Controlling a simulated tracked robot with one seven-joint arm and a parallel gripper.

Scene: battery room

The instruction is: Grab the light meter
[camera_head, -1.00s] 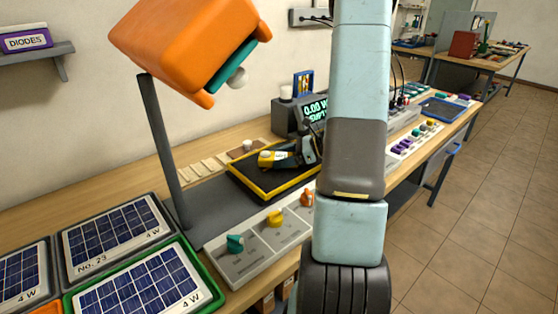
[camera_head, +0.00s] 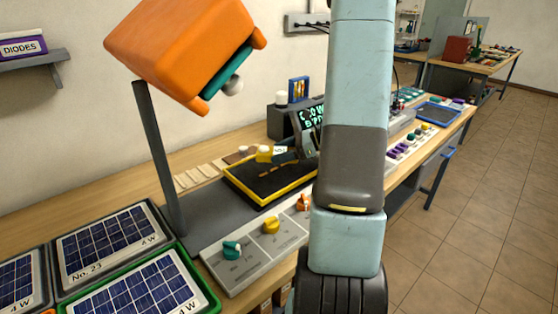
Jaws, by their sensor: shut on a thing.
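The light meter, a small yellow device (camera_head: 264,154) with a pale part on it, shows over the back of the black tray with a yellow rim (camera_head: 262,203). My gripper (camera_head: 284,156) is shut on it from the right side. The meter seems a little above the tray floor, with a dark patch below it. My arm hides the right of the tray, and the fingertips are small and partly hidden.
An orange lamp head (camera_head: 180,45) on a dark post (camera_head: 160,155) hangs at the upper left. A control panel with coloured knobs (camera_head: 255,255) lies in front of the tray. Solar panels (camera_head: 115,245) fill the lower left. A dark display unit (camera_head: 287,122) stands behind.

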